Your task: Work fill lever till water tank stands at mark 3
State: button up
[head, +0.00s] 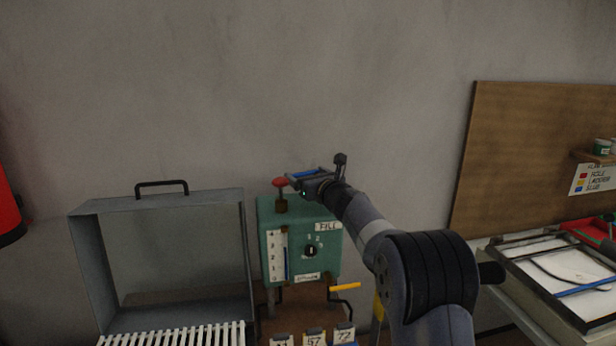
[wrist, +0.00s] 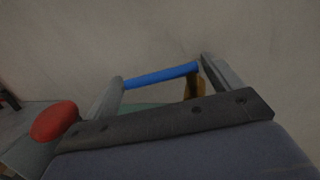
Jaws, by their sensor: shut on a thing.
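A green tank box (head: 265,212) stands at the wall, with a FILL label (head: 328,227) at its upper right. Its white gauge (head: 275,258) is marked 0 to 4. A blue column (head: 286,265) in the gauge tops out between marks 2 and 3, looking nearer 3. My gripper (head: 302,177) is above the box, shut on the blue lever handle (head: 307,173). In the wrist view the blue handle (wrist: 160,76) spans between the fingers, beside a brass bracket (wrist: 192,88). The lever's lower part is hidden.
A red knob (head: 280,182) on a brass stem is close left of my gripper. A black dial (head: 311,251) is on the front; a yellow-handled crank (head: 345,287) sits below right. A grey open cabinet (head: 85,255) is left, a framed screen (head: 560,270) right.

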jog(key=shift+w+a+f+m+t+h+b, duration=0.15)
jog(key=shift+m+t+h+b, duration=0.25)
jog(key=shift+b, duration=0.55)
jog(key=shift+s+a+f+m+t+h+b, duration=0.1)
jog(key=shift+m+h+b, duration=0.2)
jog(key=shift+h+b, duration=0.45)
jog(key=shift+w+r+m+t+h+b, duration=0.25)
jog(key=shift+m+h+b, duration=0.3)
jog(key=shift+b, duration=0.4)
jog(key=o, duration=1.2)
jog(key=shift+s, duration=0.1)
